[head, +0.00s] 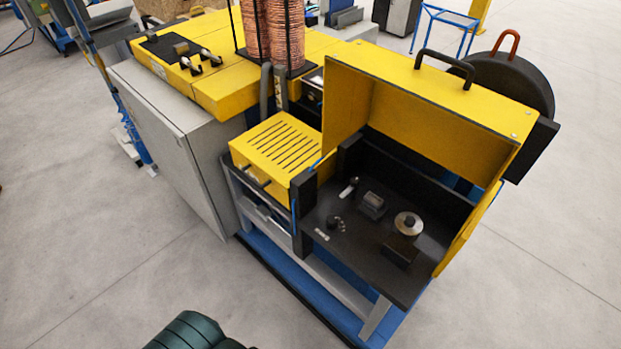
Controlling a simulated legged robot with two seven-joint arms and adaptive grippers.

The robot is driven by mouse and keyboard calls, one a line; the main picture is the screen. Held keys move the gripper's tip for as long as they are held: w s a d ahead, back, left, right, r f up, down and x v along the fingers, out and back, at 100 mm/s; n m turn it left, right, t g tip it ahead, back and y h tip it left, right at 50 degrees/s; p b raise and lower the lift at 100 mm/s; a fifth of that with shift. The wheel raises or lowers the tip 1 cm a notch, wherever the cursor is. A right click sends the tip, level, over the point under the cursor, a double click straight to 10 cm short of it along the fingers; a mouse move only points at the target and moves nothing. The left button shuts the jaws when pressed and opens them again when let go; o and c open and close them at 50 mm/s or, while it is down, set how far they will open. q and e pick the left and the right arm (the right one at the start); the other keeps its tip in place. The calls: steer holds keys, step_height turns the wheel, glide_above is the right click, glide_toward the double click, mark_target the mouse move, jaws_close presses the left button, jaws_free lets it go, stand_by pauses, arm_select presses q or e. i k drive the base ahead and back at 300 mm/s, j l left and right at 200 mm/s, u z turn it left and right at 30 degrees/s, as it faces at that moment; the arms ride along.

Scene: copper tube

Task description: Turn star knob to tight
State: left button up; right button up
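The yellow machine has an open box with a raised yellow cover (420,95) and a black work plate (350,255). A small dark knob-like part (334,222) sits on the plate near its front left. It may be the star knob, but it is too small to make out its shape or how tight it is. A round metal disc (408,224) on a black block stands to the right. A small lever with a light end (348,188) and a grey block (373,204) sit behind. Neither of my grippers is in view.
A slotted yellow guard (276,146) adjoins the plate on the left. The cover with its black handle (445,66) walls in the back and right of the plate. A large black drum (512,85) stands behind.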

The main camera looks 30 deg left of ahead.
mark_target(354, 182)
steer(key=u, duration=0.65)
